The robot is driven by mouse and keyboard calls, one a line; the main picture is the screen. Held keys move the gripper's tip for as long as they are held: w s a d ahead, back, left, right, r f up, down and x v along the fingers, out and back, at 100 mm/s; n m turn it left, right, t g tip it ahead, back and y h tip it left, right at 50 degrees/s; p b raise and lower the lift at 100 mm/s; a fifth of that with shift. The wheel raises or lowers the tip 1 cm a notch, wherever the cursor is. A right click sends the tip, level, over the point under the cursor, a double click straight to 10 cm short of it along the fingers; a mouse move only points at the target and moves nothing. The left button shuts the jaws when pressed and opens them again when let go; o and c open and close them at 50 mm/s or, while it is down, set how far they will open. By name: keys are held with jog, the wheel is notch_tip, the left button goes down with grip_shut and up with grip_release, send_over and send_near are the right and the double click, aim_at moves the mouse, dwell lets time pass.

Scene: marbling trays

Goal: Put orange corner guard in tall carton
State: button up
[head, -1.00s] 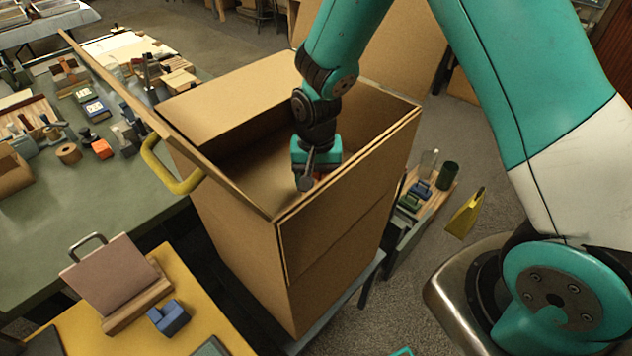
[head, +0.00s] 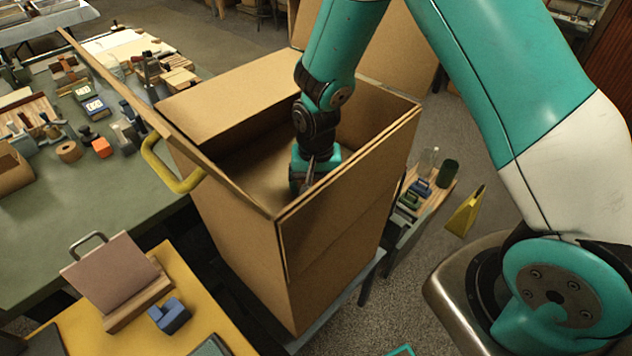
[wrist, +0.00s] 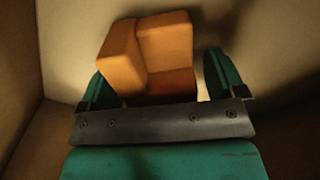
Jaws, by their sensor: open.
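The tall carton (head: 335,235) stands open at the centre of the head view. My gripper (head: 308,180) is down inside it, its lower part hidden behind the near wall. In the wrist view the orange corner guard (wrist: 165,45), two faces meeting at a right angle, lies between the fingers of my gripper (wrist: 158,78). The jaws are open, with a clear gap at the right finger; at the left, the guard overlaps the finger and I cannot tell if they touch. Carton walls surround it. The guard is hidden in the head view.
A green table (head: 85,215) with many small items is left. A yellow table (head: 205,305) is at front left, a yellow wedge (head: 466,212) right.

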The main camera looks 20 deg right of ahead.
notch_tip(320, 180, up, 12)
jog(key=shift+r+b, duration=0.1)
jog(key=shift+b, duration=0.8)
